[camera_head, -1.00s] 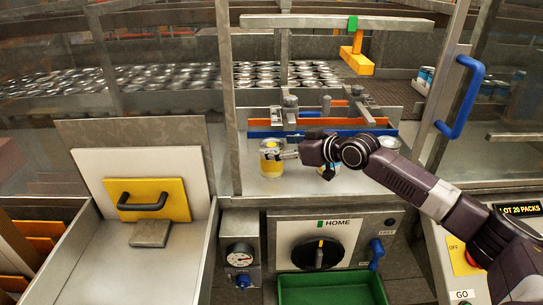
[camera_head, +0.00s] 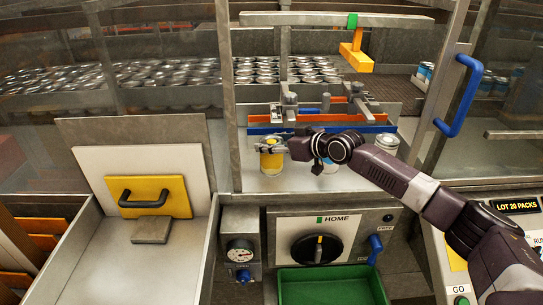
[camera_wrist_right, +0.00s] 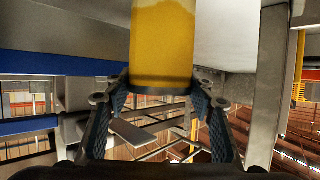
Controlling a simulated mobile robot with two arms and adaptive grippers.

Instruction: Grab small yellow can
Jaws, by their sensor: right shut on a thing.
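The small yellow can (camera_head: 271,163) is at the front left of the shelf behind the frame opening. My right gripper (camera_head: 270,147) reaches it from the right, with its fingers around the can's upper part. In the right wrist view, the yellow can (camera_wrist_right: 163,45) is between the two fingers of my right gripper (camera_wrist_right: 160,82), which are shut on it. I cannot tell whether the can's base touches the shelf. My left gripper is not in view.
A blue-and-white can (camera_head: 329,167) is partly hidden behind my right wrist. Another can (camera_head: 386,146) stands to its right. A blue rail (camera_head: 350,129) runs behind them. The frame post (camera_head: 230,100) is close on the left. A green tray (camera_head: 330,287) is below.

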